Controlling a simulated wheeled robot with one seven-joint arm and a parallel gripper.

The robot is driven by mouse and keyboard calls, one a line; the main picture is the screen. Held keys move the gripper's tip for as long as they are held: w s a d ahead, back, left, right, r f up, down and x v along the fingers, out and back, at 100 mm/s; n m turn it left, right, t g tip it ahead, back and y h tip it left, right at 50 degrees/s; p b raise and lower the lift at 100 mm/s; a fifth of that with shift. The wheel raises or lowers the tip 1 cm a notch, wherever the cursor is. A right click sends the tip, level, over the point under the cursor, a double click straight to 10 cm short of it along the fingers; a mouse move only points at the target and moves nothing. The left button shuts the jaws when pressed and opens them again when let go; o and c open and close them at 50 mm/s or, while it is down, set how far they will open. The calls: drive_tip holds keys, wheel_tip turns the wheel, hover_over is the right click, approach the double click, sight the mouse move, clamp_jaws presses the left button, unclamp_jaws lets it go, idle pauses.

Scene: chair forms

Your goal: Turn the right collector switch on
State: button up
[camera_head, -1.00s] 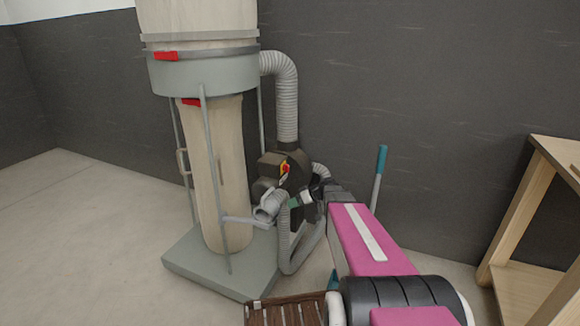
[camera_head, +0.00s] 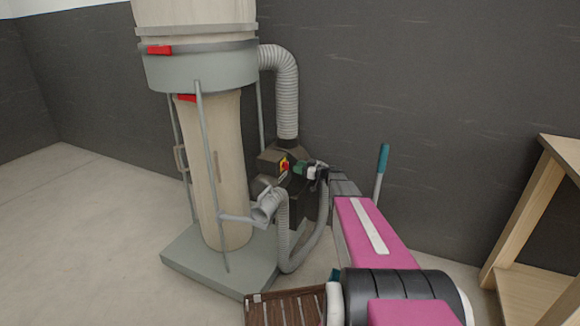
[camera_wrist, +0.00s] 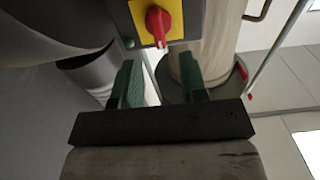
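The collector switch (camera_wrist: 158,22) is a red knob on a yellow plate, set on a dark box. In the wrist view it is at the top, just beyond my fingertips. In the head view the switch (camera_head: 284,164) is on the collector's motor housing. My gripper (camera_wrist: 157,80) has two green fingers spread apart with nothing between them; the knob is ahead of the gap, not between the fingers. In the head view my gripper (camera_head: 301,169) is just right of the switch. The knob's pointer is roughly upright in the wrist view.
The dust collector (camera_head: 203,72) with its beige bag stands on a grey base (camera_head: 190,262). A grey hose (camera_head: 283,225) hangs below the motor. A teal-handled tool (camera_head: 382,165) leans at the wall. A wooden shelf (camera_head: 520,205) stands at the right.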

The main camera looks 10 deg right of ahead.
sight(286, 166)
drive_tip(key=shift+x, duration=2.5)
clamp_jaws()
